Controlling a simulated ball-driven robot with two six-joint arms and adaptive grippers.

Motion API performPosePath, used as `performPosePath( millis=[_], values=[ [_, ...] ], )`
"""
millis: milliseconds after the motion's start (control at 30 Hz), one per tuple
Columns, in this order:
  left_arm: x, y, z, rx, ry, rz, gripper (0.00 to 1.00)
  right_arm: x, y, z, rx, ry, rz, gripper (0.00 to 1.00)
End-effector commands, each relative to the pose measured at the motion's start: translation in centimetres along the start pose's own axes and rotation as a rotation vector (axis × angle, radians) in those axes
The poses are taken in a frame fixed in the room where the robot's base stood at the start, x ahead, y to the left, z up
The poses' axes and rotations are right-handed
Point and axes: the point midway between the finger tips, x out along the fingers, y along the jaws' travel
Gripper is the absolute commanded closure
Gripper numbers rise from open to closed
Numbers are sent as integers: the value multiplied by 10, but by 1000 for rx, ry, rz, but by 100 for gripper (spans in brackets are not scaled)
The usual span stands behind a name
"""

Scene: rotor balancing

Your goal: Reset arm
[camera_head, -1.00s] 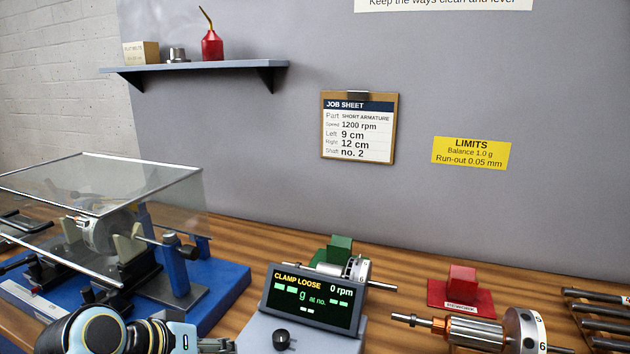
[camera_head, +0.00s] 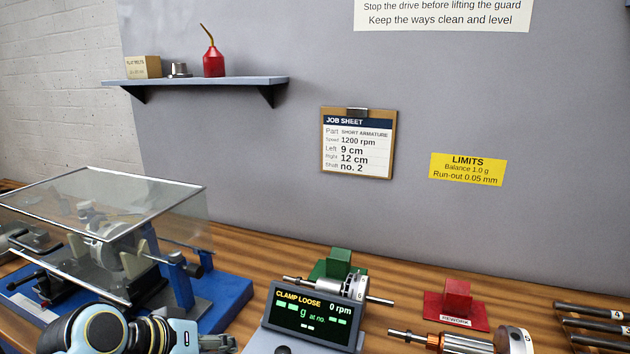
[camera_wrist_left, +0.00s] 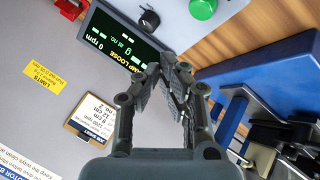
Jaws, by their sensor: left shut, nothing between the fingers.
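My left arm comes in at the bottom left of the head view. My left gripper (camera_head: 217,343) points right, just left of the display unit, and is partly cut off by the lower edge. In the left wrist view its fingers (camera_wrist_left: 166,75) are closed together with nothing between them. The display unit (camera_head: 312,315) reads "CLAMP LOOSE" and "0 rpm"; its screen also shows in the left wrist view (camera_wrist_left: 122,40). My right gripper is not in any view.
The blue balancing machine (camera_head: 235,290) stands at the left under a clear guard (camera_head: 100,205). A rotor (camera_head: 345,287) lies by a green stand (camera_head: 338,262). Another rotor (camera_head: 470,342) lies before a red "REWORK" stand (camera_head: 457,303). Several rods (camera_head: 595,325) are at the right.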

Motion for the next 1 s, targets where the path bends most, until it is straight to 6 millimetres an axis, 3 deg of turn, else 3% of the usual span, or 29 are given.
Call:
performPosePath(
  millis=[100, 400, 533, 800, 1000],
  values=[
    [-10, 7, -7, 0, 0, 0, 100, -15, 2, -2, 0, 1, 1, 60],
    [-9, 6, -6, 0, -1, -1, 100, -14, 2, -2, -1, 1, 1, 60],
    [-23, -2, 9, 31, -26, -40, 100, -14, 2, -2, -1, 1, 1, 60],
    [-117, -39, 82, 187, -167, -279, 100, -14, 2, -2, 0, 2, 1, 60],
    [-179, -52, 112, 249, -239, -419, 100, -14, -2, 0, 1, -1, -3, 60]
  ],
)
